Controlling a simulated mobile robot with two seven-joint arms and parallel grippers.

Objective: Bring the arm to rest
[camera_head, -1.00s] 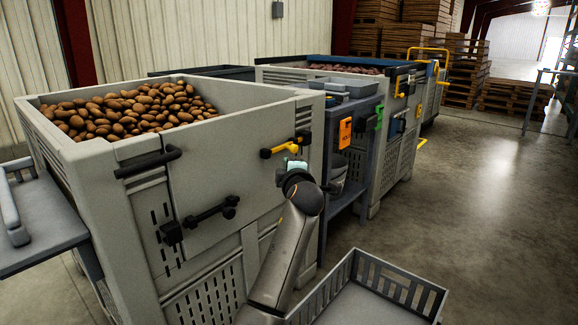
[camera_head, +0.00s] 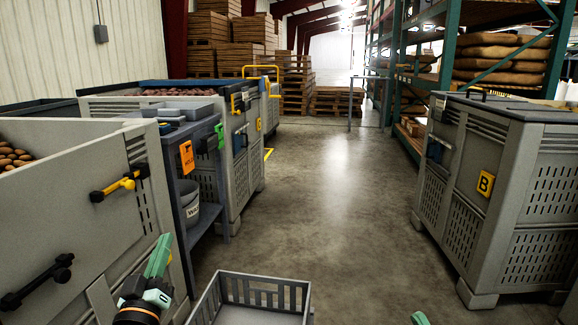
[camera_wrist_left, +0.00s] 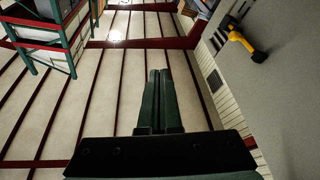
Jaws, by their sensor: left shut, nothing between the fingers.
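My left gripper (camera_head: 160,252) is at the lower left of the head view, its green fingers pointing up beside the side of the large grey potato bin (camera_head: 70,205). The left wrist view shows its two dark green fingers (camera_wrist_left: 160,95) shut against each other, with nothing between them. Most of my left arm is below the head view. A small green tip of my right gripper (camera_head: 420,318) shows at the bottom edge; the rest is out of frame.
A grey slatted basket (camera_head: 265,283) is low in front, right of my left gripper. A bench with an orange tag (camera_head: 187,157) and a bucket (camera_head: 192,208) stands beyond the bin. A grey bin marked B (camera_head: 484,183) is at right. The concrete aisle (camera_head: 325,195) is clear.

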